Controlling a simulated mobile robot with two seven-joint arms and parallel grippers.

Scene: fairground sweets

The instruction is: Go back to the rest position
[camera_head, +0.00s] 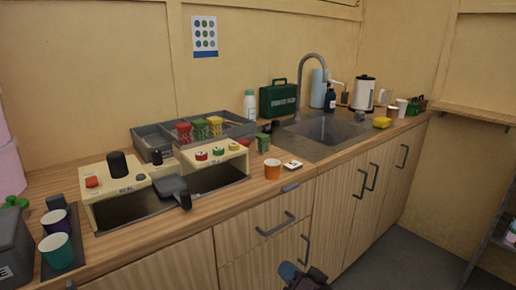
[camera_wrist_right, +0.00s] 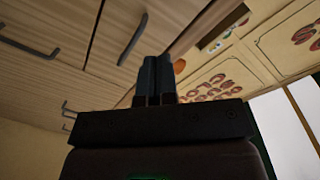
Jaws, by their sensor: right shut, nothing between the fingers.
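My right gripper (camera_head: 300,272) shows at the bottom of the head view, low in front of the wooden cabinet fronts and below the counter edge. In the right wrist view its two dark fingers (camera_wrist_right: 156,78) are together, with nothing between them. It is apart from the counter and everything on it. My left gripper is not in view.
The wooden counter (camera_head: 220,210) runs along the wall. Cabinet handles (camera_head: 275,225) stick out. The floor (camera_head: 385,262) at right is clear.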

